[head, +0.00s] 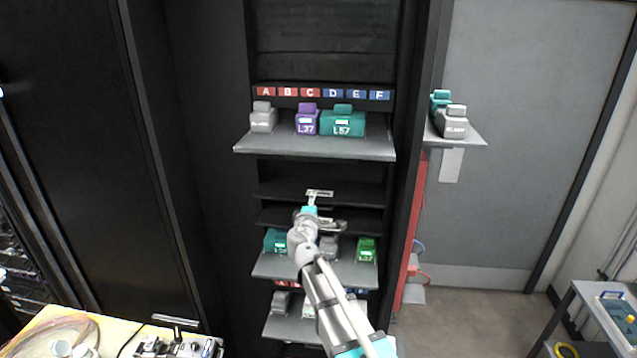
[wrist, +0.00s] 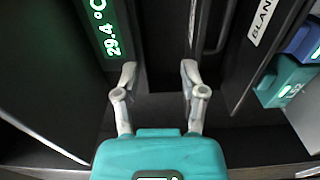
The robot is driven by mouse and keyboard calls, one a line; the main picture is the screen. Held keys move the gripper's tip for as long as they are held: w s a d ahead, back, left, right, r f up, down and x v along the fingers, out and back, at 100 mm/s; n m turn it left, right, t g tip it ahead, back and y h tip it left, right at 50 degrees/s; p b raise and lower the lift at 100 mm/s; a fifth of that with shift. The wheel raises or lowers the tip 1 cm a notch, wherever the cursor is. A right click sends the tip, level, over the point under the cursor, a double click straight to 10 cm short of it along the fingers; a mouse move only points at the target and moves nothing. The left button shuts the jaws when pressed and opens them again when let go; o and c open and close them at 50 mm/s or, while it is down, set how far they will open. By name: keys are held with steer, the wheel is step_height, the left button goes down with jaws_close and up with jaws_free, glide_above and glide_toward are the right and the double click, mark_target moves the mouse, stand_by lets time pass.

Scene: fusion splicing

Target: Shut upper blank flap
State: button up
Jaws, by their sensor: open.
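In the wrist view a black panel carries a white BLANK label (wrist: 262,22), read sideways. I cannot tell from these frames how far open this panel is. In the head view my gripper (head: 312,200) is in front of the dark gap between the upper and lower shelves, near a small pale plate (head: 319,193). In the wrist view my gripper (wrist: 158,80) has its two fingers apart with nothing visible held between them. The fingers point toward dark panels beside the labelled one; contact cannot be told.
The upper shelf (head: 315,148) juts out above with grey, purple and teal blocks. The lower shelf (head: 265,268) holds several blocks below. A green temperature display (wrist: 105,28) is left of the fingers; teal (wrist: 285,80) and blue blocks are right. A side shelf (head: 460,139) is at right.

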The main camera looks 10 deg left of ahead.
steer(key=shift+a, duration=0.1)
glide_above(319, 194)
stand_by(0.9)
steer(key=shift+c, duration=0.2)
jaws_close()
steer(key=c, duration=0.6)
jaws_free()
steer(key=shift+c, duration=0.2)
steer(key=o, duration=0.7)
steer(key=shift+s, duration=0.1)
